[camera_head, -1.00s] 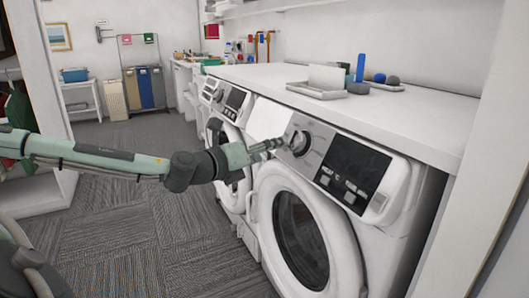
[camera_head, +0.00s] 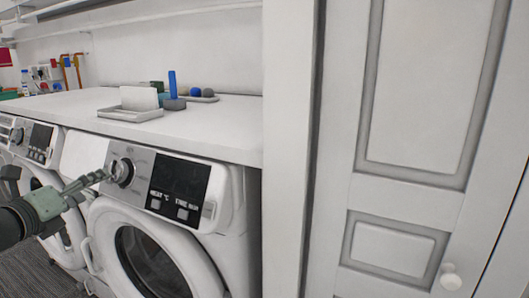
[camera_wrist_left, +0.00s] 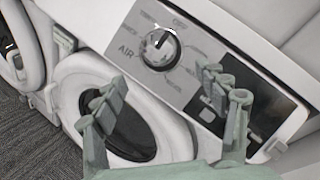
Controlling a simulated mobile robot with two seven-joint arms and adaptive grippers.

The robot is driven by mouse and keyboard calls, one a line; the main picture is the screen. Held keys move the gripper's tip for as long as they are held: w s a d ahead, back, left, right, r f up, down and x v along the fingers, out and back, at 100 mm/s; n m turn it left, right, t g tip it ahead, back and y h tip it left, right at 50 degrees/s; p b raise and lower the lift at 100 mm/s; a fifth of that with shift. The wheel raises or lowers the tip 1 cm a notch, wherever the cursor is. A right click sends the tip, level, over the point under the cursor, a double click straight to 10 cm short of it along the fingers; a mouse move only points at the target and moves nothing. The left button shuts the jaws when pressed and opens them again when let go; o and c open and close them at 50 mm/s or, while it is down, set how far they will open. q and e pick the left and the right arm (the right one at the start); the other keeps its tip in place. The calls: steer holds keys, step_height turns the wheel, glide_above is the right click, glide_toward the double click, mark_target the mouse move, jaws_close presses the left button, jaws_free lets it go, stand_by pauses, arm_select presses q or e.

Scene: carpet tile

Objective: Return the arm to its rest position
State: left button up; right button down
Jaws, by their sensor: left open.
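My left gripper (camera_head: 92,184) comes in from the left in the head view, in front of the nearer washing machine (camera_head: 232,195). Its fingertips appear just left of the round dial (camera_head: 121,172); contact cannot be told there. In the left wrist view my left gripper (camera_wrist_left: 168,98) has its two fingers spread wide with nothing between them. The dial (camera_wrist_left: 160,49) shows beyond them, apart from both fingers, on the panel above the round door (camera_wrist_left: 140,130). My right gripper is not in view.
A white countertop (camera_head: 215,128) lies over the machines, with a tray (camera_head: 112,113) and small items on it. A second machine (camera_head: 17,150) stands at the left. A white panelled door (camera_head: 335,235) with a round knob (camera_head: 451,277) fills the right side. Carpet shows at lower left.

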mark_target(114, 175)
arm_select(q)
steer(key=w, duration=0.3)
steer(key=w+f, duration=0.1)
steer(key=w, duration=0.5)
steer(key=shift+w+d+f, duration=0.1)
steer(key=shift+w+f, duration=0.1)
steer(key=shift+s, duration=0.1)
steer(key=shift+s, duration=0.1)
